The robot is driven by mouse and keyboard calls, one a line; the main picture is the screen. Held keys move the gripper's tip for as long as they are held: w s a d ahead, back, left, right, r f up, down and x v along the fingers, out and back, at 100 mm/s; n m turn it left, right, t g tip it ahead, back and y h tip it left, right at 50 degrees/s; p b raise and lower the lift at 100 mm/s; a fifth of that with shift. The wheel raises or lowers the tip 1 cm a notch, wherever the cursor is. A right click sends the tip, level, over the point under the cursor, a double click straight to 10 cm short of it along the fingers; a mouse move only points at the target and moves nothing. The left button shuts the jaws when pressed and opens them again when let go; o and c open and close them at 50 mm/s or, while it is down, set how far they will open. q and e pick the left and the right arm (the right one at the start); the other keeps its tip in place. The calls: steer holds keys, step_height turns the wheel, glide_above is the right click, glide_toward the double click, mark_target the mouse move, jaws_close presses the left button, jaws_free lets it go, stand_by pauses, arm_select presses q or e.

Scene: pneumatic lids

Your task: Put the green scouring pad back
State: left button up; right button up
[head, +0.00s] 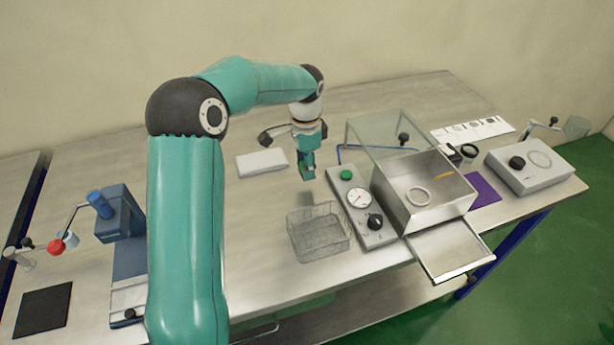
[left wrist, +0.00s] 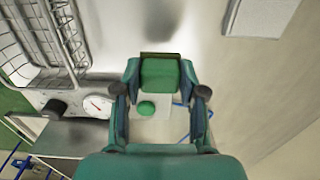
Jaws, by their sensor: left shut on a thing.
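My left gripper (head: 307,173) hangs over the middle of the table, pointing down. It is shut on the green scouring pad (left wrist: 160,73), which shows between the fingertips in the left wrist view. In the head view the pad is hard to tell from the teal fingers. The gripper is behind a wire basket (head: 319,233) and to the left of the control panel with a green button (head: 346,175). The basket looks empty and also shows at the upper left of the left wrist view (left wrist: 40,40). My right gripper is not in view.
A metal chamber (head: 425,192) with a raised clear lid (head: 385,138) holds a white ring. A tray (head: 449,250) sticks out in front. A white slab (head: 262,162) lies left of my gripper. A blue device (head: 118,214) stands at left. Bare table surrounds the basket's left side.

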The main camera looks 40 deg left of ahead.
arm_select(q)
steer(key=shift+f, duration=2.1)
steer(key=shift+f, duration=0.1)
steer(key=o, duration=1.1)
step_height(320, 180, up, 12)
steer(key=shift+r, duration=0.1)
